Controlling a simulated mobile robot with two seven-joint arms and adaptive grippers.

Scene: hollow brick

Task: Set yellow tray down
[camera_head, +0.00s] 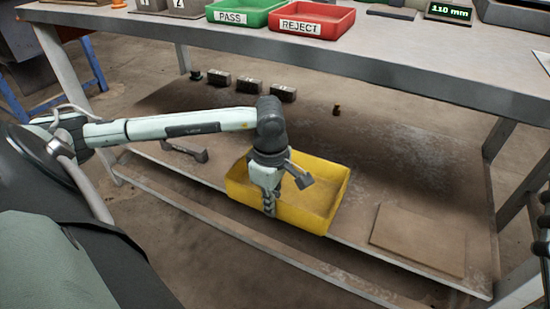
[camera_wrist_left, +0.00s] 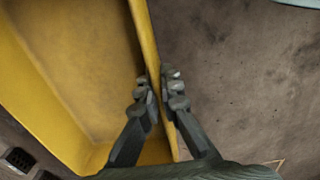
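The yellow tray (camera_head: 318,217) is an empty, open box at the lower shelf of the bench in the head view. It also fills the left of the left wrist view (camera_wrist_left: 75,60). My left gripper (camera_head: 269,204) is at the tray's near wall. In the left wrist view, the fingers of my left gripper (camera_wrist_left: 160,92) lie on both sides of that wall, closed on it. The tray looks roughly level at the shelf's front edge; I cannot tell whether its bottom touches the shelf.
The lower shelf (camera_head: 385,170) has free room behind the tray. Several small blocks (camera_head: 250,87) stand farther back. Above is the bench top (camera_head: 400,62) with green (camera_head: 245,10) and red (camera_head: 312,18) trays.

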